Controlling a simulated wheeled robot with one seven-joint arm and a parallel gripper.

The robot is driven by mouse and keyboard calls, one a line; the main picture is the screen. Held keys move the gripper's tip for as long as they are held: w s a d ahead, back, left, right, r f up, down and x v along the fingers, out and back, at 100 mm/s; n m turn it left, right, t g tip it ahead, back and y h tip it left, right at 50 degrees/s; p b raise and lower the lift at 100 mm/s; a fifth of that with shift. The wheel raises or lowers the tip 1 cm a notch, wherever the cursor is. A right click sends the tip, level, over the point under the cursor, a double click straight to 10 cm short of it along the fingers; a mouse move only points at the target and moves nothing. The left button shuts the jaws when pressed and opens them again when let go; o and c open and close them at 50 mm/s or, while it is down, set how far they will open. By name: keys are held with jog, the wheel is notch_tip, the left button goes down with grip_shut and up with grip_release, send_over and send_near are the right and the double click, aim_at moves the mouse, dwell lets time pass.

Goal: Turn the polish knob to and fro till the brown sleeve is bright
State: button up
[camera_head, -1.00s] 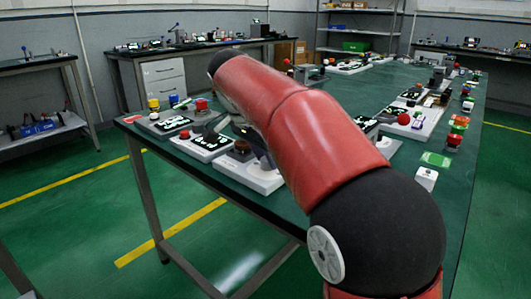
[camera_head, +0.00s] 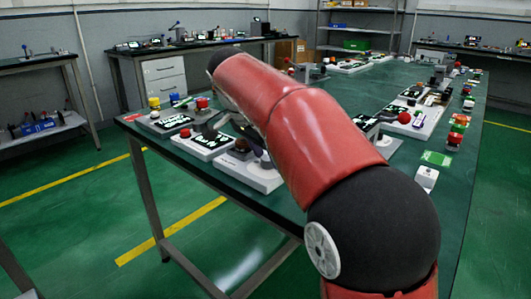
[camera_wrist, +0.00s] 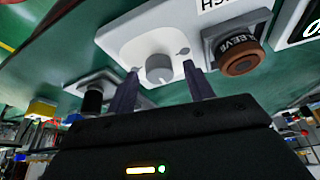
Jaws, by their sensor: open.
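The polish knob (camera_wrist: 159,68) is a round grey knob on a white panel (camera_wrist: 122,45), with "SH" of its label showing at the top edge of the wrist view. My gripper (camera_wrist: 160,69) is open, one dark finger on each side of the knob. A gap shows beside the knob; I cannot tell how deep the fingertips reach around it. The brown sleeve (camera_wrist: 239,62) looks dull and sits in a grey holder marked "SLEEVE" (camera_wrist: 234,32), right of the knob. In the head view the sleeve (camera_head: 242,145) is small and my arm hides the knob.
The panel stands near the front edge of a long green bench (camera_head: 440,205). A neighbouring black-and-white panel (camera_head: 205,140) and a red button (camera_head: 202,103) stand to its left. Several other devices line the bench, including a red ball (camera_head: 404,117) at right.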

jog(key=v, duration=0.7)
jog(key=shift+r, duration=0.4)
jog(key=shift+s, duration=0.1)
